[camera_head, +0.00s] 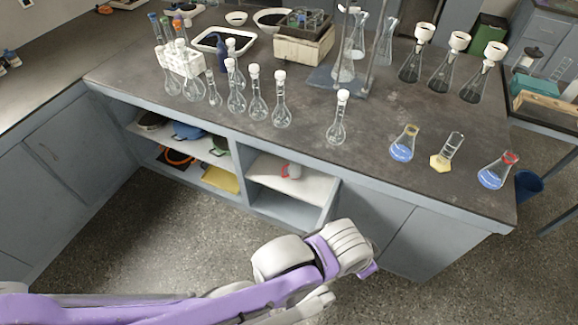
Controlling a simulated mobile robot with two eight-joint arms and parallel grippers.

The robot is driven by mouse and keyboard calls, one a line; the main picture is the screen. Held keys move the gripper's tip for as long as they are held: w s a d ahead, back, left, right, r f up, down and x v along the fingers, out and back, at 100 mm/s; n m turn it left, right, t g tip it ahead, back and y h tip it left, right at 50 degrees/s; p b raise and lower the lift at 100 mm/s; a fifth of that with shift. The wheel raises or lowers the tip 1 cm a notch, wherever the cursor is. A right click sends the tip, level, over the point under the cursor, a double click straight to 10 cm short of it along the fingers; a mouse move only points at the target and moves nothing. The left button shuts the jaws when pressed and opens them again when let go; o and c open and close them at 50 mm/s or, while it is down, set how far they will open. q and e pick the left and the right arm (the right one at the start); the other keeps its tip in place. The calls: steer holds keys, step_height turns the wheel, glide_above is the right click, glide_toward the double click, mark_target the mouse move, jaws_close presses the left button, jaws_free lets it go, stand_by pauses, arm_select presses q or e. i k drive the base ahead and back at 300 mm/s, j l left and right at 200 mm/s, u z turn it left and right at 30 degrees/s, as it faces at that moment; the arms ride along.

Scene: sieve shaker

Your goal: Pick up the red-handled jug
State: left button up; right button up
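A small white vessel with a red part (291,171) stands on the upper shelf of the open cabinet bay below the counter. It may be the red-handled jug, but it is too small to make out a handle clearly. My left arm (215,298) comes in from the lower left, over the floor. Its far end (345,250) is in front of the cabinet, below and to the right of the vessel and apart from it. The fingers cannot be made out, so I cannot tell whether the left gripper is open or shut. My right gripper is not in view.
Several stoppered glass flasks (281,108) stand on the dark counter (300,145) above the bay, one near its front edge. Flasks with blue (402,146) and yellow contents stand at the right. The left bay holds dark, blue and yellow items (221,179). Floor in front is clear.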

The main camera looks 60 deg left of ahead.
mark_target(294, 169)
steer(key=k+j, duration=0.2)
steer(key=j, duration=0.25)
steer(key=k+j, duration=0.25)
steer(key=j, duration=0.15)
steer(key=k+j, duration=0.2)
steer(key=j, duration=0.25)
steer(key=k+j, duration=0.2)
steer(key=j, duration=0.2)
